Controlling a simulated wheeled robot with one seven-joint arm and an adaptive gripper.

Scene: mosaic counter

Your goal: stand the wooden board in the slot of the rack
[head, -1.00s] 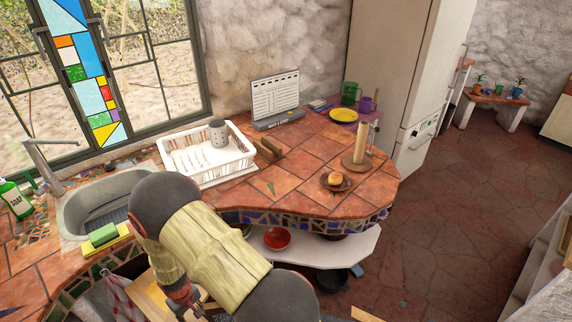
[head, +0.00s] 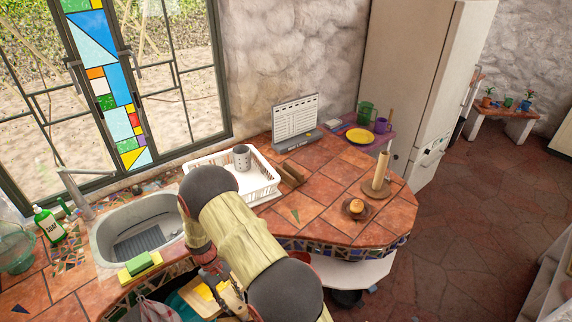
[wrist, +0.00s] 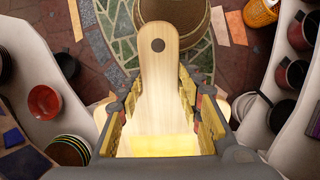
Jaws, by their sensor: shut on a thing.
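The wooden board is pale, with a rounded end and a round hole, in the middle of the wrist view (wrist: 160,75). My gripper (wrist: 160,118) is shut on it, with a finger pad on each side. In the head view my arm covers much of the gripper, and part of the board (head: 203,297) shows low beside it, below the counter's front edge. The rack (head: 291,174) is a small brown wooden piece on the tiled counter, right of the white dish basket. Its slot is too small to make out clearly.
The white dish basket (head: 258,185) with a grey cup (head: 242,157) stands left of the rack. A calendar stand (head: 296,122) is behind it. Tiles in front of the rack are clear.

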